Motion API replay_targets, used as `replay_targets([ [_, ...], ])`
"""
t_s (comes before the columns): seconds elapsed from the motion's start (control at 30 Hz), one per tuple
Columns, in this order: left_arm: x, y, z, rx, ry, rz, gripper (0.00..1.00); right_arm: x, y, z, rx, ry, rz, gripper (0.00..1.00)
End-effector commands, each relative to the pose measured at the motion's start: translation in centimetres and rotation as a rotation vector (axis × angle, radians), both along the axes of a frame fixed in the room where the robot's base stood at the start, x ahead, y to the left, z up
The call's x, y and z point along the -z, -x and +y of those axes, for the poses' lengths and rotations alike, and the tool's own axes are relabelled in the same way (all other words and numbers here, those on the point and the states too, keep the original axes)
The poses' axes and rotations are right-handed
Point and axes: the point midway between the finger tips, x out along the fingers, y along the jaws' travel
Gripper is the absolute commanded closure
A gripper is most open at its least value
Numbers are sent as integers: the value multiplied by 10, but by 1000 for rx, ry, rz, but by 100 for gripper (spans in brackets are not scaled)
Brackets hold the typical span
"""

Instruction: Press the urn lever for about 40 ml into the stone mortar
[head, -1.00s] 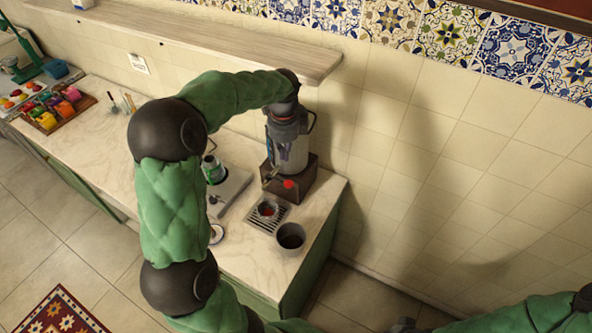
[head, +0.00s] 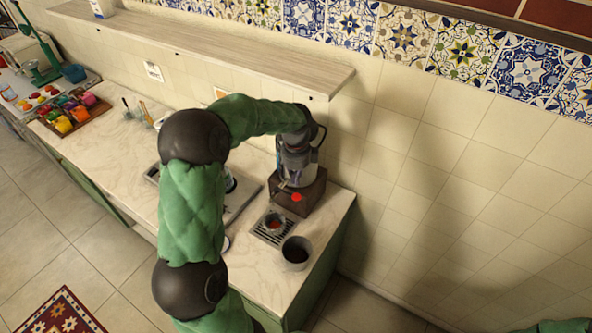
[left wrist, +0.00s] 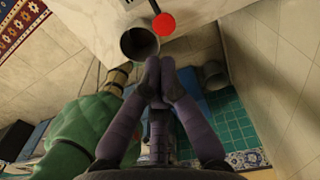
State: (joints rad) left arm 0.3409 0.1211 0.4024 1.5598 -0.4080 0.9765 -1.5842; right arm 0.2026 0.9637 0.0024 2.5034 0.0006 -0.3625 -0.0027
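The urn (head: 314,190) stands on the counter's right end, with a dark brown base and a red knob (head: 296,197), which looks like its lever end. The red knob also shows as a disc in the left wrist view (left wrist: 164,24). A grey, thick-walled vessel (head: 296,253), likely the stone mortar, stands upright in front; it also shows in the left wrist view (left wrist: 139,43). My left gripper (head: 292,181) points down at the urn, above the knob, hiding much of the urn. Its fingertips meet, empty; contact with the knob cannot be told. My right gripper is out of view.
A small cup with reddish contents (head: 274,222) stands on a slotted drip tray (head: 268,238) beside the grey vessel. A grey tray (head: 240,200) lies partly behind my left arm. A wall shelf (head: 200,45) runs above.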

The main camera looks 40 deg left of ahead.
Motion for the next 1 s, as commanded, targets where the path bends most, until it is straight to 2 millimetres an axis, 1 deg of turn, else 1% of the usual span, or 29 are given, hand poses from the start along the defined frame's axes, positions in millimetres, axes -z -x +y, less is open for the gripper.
replay_targets([
  [0.03,11,1,0,0,2,5,100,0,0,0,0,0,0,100],
  [0.2,42,1,0,0,3,5,100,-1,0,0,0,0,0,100],
  [0.3,56,1,0,-1,1,4,100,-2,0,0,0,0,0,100],
  [0.43,71,1,0,-1,2,3,100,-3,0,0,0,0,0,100],
  [0.6,79,0,0,0,1,0,100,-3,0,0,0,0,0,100],
  [1.0,81,0,0,1,-4,0,100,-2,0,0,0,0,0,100],
])
